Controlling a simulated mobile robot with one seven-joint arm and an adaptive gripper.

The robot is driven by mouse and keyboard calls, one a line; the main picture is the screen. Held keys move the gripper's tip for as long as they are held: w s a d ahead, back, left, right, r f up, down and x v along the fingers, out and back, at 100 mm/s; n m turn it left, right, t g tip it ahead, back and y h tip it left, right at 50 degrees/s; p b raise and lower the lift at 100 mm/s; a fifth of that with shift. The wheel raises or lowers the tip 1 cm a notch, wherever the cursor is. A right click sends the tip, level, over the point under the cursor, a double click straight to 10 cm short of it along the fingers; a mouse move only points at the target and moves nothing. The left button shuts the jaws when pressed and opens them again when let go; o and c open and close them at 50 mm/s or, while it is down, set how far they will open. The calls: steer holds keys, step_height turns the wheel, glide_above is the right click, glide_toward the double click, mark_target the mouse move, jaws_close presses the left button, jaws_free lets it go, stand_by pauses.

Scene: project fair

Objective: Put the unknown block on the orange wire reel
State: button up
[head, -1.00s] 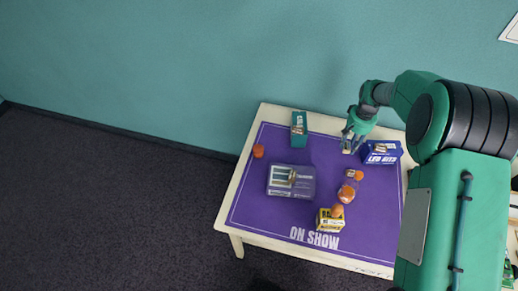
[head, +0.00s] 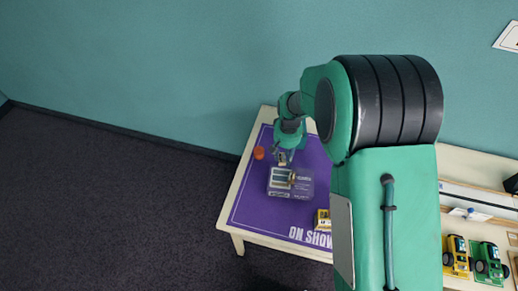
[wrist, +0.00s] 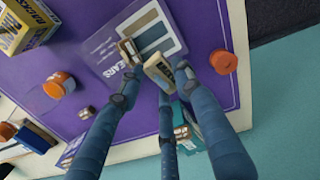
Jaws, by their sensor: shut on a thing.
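My gripper (wrist: 160,88) is shut on a small beige block (wrist: 158,70) with a dark-edged label. It holds it over the mat beside the grey-purple kit box. In the head view my gripper (head: 284,155) is above the back-left part of the mat, and the block is hard to make out there. A squat orange round piece, which looks like the orange wire reel (wrist: 224,61), stands at the mat's left edge, clear of my fingers. It also shows in the head view (head: 259,152), left of my gripper, with nothing visible on top.
The kit box (head: 277,192) lies below my gripper, with another small block (wrist: 130,52) on it. A yellow box (head: 323,220) stands at the front. A teal box (wrist: 190,135) is close behind my fingers. My arm hides the table's right side in the head view.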

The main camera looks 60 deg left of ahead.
steer(key=s+n+p, duration=0.1)
steer(key=s, duration=0.7)
steer(key=shift+s+a+f, duration=0.15)
steer(key=shift+f, duration=2.3)
glide_above(261, 151)
steer(key=shift+a+f, duration=0.2)
steer(key=shift+f, duration=0.55)
steer(key=shift+f, duration=1.75)
